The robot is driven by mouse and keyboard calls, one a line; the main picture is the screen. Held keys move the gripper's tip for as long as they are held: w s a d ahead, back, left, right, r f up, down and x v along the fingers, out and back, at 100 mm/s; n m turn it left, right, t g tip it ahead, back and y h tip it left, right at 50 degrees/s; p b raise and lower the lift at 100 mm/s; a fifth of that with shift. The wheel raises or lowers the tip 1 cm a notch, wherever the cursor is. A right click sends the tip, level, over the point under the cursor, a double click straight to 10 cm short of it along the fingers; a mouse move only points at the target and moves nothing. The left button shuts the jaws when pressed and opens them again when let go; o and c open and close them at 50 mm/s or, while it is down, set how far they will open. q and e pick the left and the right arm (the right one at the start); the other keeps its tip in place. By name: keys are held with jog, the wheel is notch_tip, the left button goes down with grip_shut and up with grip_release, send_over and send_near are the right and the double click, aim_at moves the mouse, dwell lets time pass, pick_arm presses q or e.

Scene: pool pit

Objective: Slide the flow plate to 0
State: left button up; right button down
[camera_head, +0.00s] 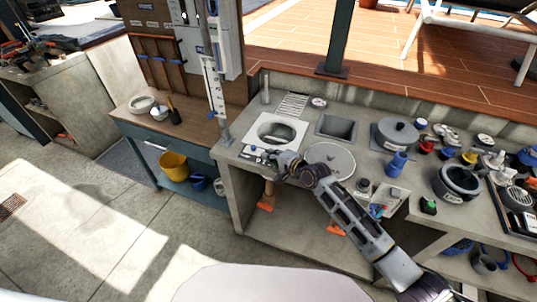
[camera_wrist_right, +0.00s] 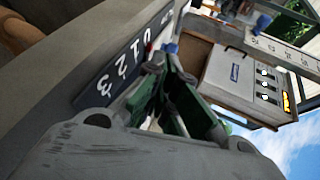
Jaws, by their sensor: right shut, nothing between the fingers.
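A dark scale strip (camera_wrist_right: 122,62) with white numerals 0, 1, 2 and 3 runs along a grey face in the right wrist view. The 0 is at its far end, the 3 nearest me. In the head view the strip (camera_head: 256,153) is small, at the front edge of the white square plate with the round basin. My right gripper (camera_head: 279,162) is at the counter's front edge beside it. Its dark green fingers (camera_wrist_right: 168,92) are shut and empty, close alongside the scale. I cannot clearly make out the flow plate; the gripper may hide it. My left gripper is out of view.
A round grey lid (camera_head: 330,160) lies right of my gripper, with a square sink (camera_head: 337,127) behind it. Pots and tools crowd the counter's right side. A white post (camera_head: 215,85) stands at its left end. Floor in front is open.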

jog(key=shift+v, duration=4.4)
jog(key=shift+s, duration=0.1)
